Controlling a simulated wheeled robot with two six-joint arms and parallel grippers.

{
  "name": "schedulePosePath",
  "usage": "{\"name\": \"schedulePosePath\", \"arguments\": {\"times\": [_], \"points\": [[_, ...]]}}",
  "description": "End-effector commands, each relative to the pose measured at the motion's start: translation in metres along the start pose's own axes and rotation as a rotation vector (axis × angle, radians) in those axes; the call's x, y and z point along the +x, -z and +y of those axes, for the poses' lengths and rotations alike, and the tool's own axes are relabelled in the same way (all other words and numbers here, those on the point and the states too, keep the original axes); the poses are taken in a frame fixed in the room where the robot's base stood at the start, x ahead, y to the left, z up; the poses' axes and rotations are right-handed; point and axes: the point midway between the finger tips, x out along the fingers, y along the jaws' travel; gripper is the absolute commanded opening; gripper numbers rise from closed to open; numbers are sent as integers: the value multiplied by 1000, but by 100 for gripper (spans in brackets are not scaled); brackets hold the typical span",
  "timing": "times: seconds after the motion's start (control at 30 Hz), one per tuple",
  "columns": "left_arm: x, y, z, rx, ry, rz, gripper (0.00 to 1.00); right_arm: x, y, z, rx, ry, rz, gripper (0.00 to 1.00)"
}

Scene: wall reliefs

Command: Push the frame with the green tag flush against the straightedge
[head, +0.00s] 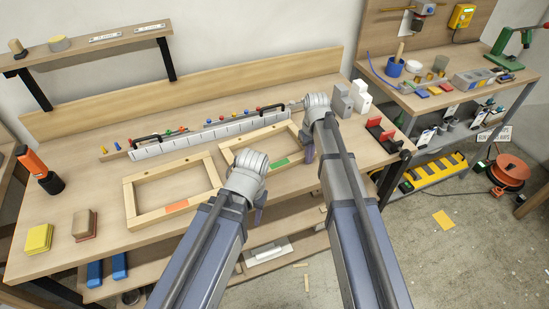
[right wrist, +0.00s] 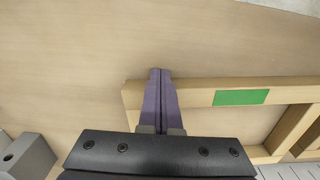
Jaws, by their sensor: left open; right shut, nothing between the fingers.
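The wooden frame with the green tag (head: 257,136) lies on the bench, right of a matching frame with an orange tag (head: 146,217). Its green tag (head: 280,162) is on the near rail and also shows in the right wrist view (right wrist: 241,97). The white straightedge (head: 205,136) with black handles lies behind both frames; a gap shows at the green-tagged frame's left end, unclear at its right. My right gripper (right wrist: 160,72) is shut and empty at this frame's right end, by the near rail; contact is unclear. My left gripper (head: 259,213) is open near the front edge, between the frames.
Several coloured pegs stand behind the straightedge. Grey blocks (head: 342,101) and a red holder (head: 381,131) are at the bench's right end. A yellow block (head: 39,238), a brown block (head: 84,225) and an orange-black tool (head: 40,170) stand at left.

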Motion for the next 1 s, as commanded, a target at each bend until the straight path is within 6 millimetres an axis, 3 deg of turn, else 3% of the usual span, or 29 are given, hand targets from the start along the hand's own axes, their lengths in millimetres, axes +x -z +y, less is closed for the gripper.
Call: {"name": "schedulePosePath", "arguments": {"times": [1.0], "points": [[0, 0, 0, 0, 0, 0, 50, 0, 12, 0, 0, 0, 1, 0]]}}
